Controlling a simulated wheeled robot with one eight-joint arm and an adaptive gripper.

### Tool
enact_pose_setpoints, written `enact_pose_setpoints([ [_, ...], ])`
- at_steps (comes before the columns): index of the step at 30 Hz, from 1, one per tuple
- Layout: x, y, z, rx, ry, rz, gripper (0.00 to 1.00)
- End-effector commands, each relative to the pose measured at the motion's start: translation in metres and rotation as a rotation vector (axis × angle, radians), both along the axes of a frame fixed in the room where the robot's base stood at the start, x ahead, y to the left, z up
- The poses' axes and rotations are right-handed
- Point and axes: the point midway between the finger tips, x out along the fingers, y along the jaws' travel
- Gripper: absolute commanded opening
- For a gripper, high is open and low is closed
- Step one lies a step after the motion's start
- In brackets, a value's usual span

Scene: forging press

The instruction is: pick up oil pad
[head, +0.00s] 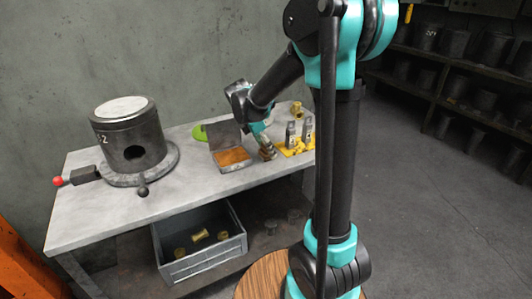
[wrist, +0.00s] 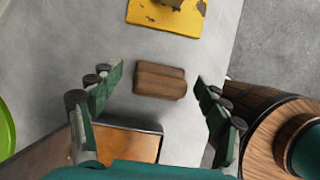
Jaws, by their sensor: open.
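A small brown pad (wrist: 160,81), which looks like the oil pad, lies on the grey bench top in the wrist view, with a crease along its length. In the head view the pad (head: 267,154) is small and partly covered by my gripper (head: 265,142). My gripper (wrist: 158,76) is open and empty. In the wrist view its two fingers stand apart, one on each side of the pad, with gaps between them and it. I cannot tell how high the fingertips are above the bench.
An open metal box with an orange-brown inside (head: 234,157) stands just left of the pad. A yellow plate (head: 290,151) with upright pieces is on the right. A green dish (head: 199,133) lies behind. A large metal cylinder (head: 130,140) stands on the bench's left. A grey crate (head: 200,262) is below.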

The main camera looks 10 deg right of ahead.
Motion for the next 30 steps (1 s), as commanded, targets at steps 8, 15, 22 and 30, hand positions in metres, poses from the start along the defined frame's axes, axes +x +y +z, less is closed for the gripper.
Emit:
enact_pose_setpoints([
  [8,0.0003,-0.0007,-0.0022,0.0,0.0,0.0,0.73],
  [15,0.0003,-0.0006,-0.002,0.0,0.0,0.0,0.44],
  [22,0.0002,-0.0007,-0.0018,0.0,0.0,0.0,0.2],
  [30,0.0003,-0.0007,0.0004,0.0,0.0,0.0,0.2],
])
